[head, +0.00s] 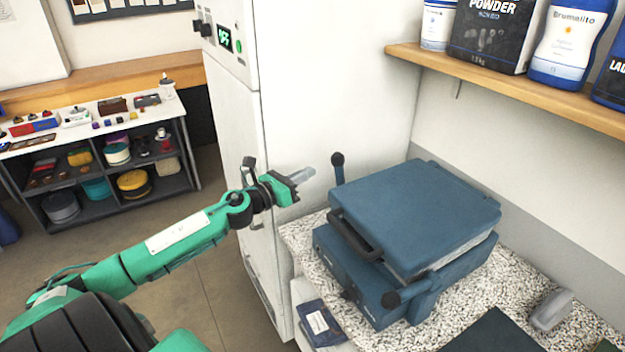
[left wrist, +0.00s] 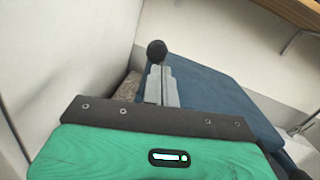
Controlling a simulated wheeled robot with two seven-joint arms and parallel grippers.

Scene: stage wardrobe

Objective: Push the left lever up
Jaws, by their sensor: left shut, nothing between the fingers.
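The blue press (head: 415,215) sits on the speckled counter, with a dark handle on its front. Its left lever (head: 338,168) stands roughly upright at the far left side, with a dark ball knob on top. The knob (left wrist: 157,50) shows in the left wrist view just beyond my fingertips; the lever's lower part is hidden there. The right lever (head: 405,293) points low toward the front. My left gripper (head: 302,176) is shut and empty, left of the left lever, with a small gap in the head view. My right gripper is out of view.
A tall white cabinet (head: 305,90) with a green display stands behind my left gripper. A wooden shelf (head: 530,85) with bottles and boxes overhangs the back right.

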